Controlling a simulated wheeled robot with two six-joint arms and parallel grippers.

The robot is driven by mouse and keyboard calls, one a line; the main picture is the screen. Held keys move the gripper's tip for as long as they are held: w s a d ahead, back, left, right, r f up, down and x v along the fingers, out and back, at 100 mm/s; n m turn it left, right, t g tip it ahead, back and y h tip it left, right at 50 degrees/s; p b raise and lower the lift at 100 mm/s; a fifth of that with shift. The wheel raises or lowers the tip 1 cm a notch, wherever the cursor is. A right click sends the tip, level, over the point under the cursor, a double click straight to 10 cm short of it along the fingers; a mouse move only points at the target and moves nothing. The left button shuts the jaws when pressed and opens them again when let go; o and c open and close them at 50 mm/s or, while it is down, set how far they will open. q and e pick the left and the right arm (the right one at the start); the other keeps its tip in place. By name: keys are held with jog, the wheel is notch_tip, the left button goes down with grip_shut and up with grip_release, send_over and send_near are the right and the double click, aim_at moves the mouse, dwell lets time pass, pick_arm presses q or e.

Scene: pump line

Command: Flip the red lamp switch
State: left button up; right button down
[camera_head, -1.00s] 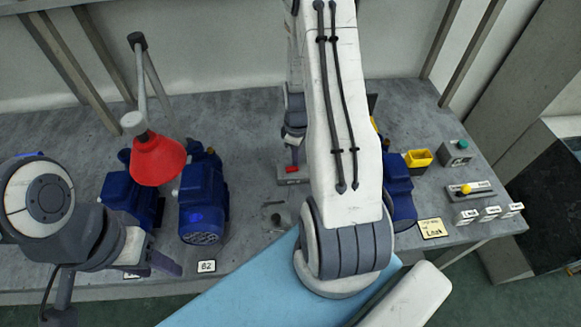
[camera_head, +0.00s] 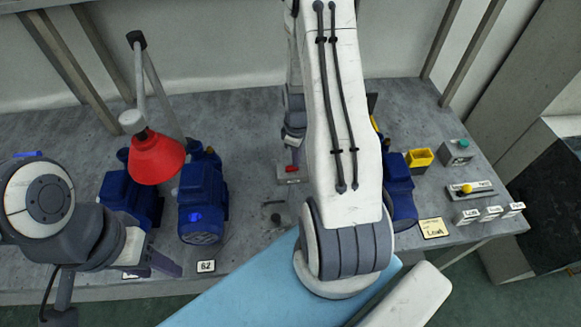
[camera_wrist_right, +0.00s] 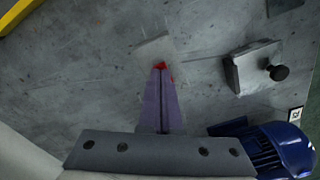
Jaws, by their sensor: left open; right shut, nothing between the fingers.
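The red desk lamp (camera_head: 157,158) hangs from its jointed pole over the blue pumps at the left. A small red switch (camera_head: 291,169) on a grey base plate (camera_head: 285,181) is at mid-table. My right gripper (camera_head: 294,156) is shut and empty, pointing down at the switch. In the right wrist view its purple fingertips (camera_wrist_right: 161,68) meet or overlap the red switch (camera_wrist_right: 160,65); whether they touch it I cannot tell. The base plate (camera_wrist_right: 155,47) shows just beyond them. My left gripper (camera_head: 166,265) is open at the front left, away from the switch.
Blue pumps (camera_head: 202,200) stand left of the switch, another (camera_head: 400,190) right behind my right arm. A black-knobbed block (camera_wrist_right: 252,68) is nearby. A yellow bin (camera_head: 419,157), a green-button box (camera_head: 458,151) and a yellow-knob slider (camera_head: 467,188) are at right.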

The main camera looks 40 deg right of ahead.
jog(key=shift+f+b, duration=0.45)
jog(key=shift+f, duration=0.2)
jog(key=shift+r, duration=0.15)
notch_tip(320, 180, up, 7)
jog(key=p, duration=0.6)
dwell(0.7)
